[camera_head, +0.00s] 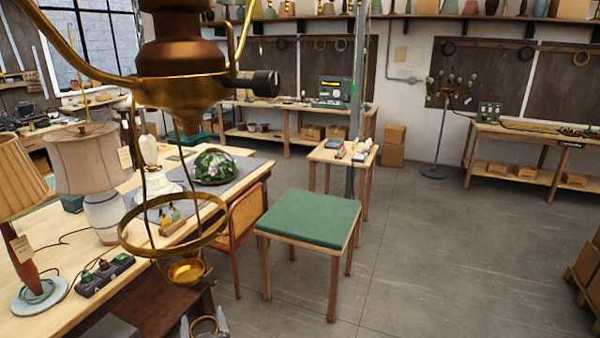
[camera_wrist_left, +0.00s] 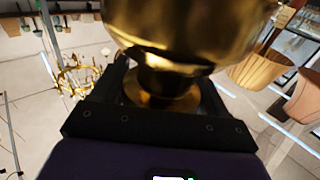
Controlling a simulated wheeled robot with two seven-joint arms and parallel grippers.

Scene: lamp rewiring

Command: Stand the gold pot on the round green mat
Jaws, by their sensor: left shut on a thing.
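My left gripper (camera_head: 204,328) is at the bottom edge of the head view, with its grey fingers either side of a gold round rim. In the left wrist view the gold pot (camera_wrist_left: 190,30) fills the top middle, and its narrow neck and flared foot sit between the dark jaws (camera_wrist_left: 165,100). The gripper is shut on it. The pot is mostly cut off in the head view, and I cannot tell its tilt there. I cannot make out a round green mat. A stool has a square green top (camera_head: 310,213). My right gripper is not in view.
A large brass hanging lamp (camera_head: 185,90) with a ring (camera_head: 130,240) and small gold cup (camera_head: 187,271) fills the near left, above my gripper. The left workbench (camera_head: 60,262) holds lamps and a floral green dome (camera_head: 214,166).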

